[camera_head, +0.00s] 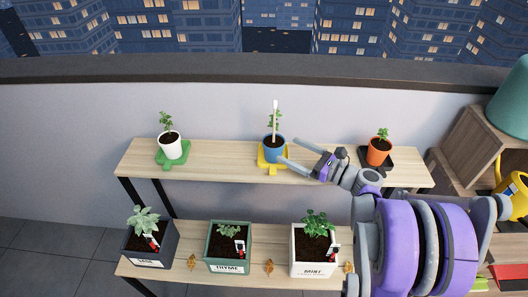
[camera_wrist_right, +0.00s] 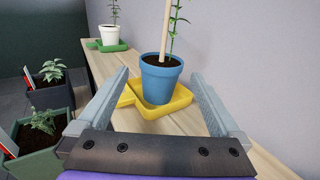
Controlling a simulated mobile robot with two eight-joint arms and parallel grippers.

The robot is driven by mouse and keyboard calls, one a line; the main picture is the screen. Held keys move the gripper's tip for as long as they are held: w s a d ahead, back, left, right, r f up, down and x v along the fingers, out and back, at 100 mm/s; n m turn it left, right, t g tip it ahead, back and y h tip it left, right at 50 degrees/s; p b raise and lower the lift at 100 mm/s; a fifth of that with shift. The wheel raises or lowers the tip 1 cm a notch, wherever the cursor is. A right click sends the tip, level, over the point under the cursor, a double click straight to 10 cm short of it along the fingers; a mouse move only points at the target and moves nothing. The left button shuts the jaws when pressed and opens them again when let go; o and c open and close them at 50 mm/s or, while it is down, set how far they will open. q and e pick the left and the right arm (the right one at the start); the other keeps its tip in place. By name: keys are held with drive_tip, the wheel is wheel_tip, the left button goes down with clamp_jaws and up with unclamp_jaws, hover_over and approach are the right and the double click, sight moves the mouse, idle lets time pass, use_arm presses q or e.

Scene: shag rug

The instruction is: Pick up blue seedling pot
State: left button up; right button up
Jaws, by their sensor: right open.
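The blue seedling pot (camera_head: 274,154) stands upright in a yellow saucer (camera_head: 263,164) on the upper wooden shelf. It holds dark soil, a green seedling and a pale stake. My right gripper (camera_head: 283,152) reaches in from the right at the pot's right side. In the right wrist view the blue pot (camera_wrist_right: 160,80) is ahead, between and beyond the open fingers (camera_wrist_right: 163,88). The yellow saucer (camera_wrist_right: 150,107) shows below it. The gripper is open and empty, and I cannot tell whether a finger touches the pot. My left gripper is not in view.
A white pot (camera_head: 170,150) on a green saucer stands at the shelf's left, and an orange pot (camera_head: 379,152) on a dark saucer at its right. Herb planters (camera_head: 229,252) line the lower shelf. A wooden crate (camera_head: 470,140) and yellow watering can (camera_head: 516,190) are far right.

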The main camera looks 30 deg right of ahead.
sight(272, 142)
drive_tip(key=x, duration=0.5)
drive_tip(key=shift+d+r, duration=0.1)
drive_tip(key=shift+d, duration=0.15)
drive_tip(key=shift+f+b+x, duration=0.15)
drive_tip(key=shift+b+x, duration=0.1)
drive_tip(key=shift+x, duration=1.15)
drive_tip(key=shift+f+b+x, duration=0.1)
drive_tip(key=shift+b+x, duration=0.15)
drive_tip(key=shift+x, duration=1.2)
drive_tip(key=shift+s, duration=0.1)
drive_tip(key=c, duration=1.3)
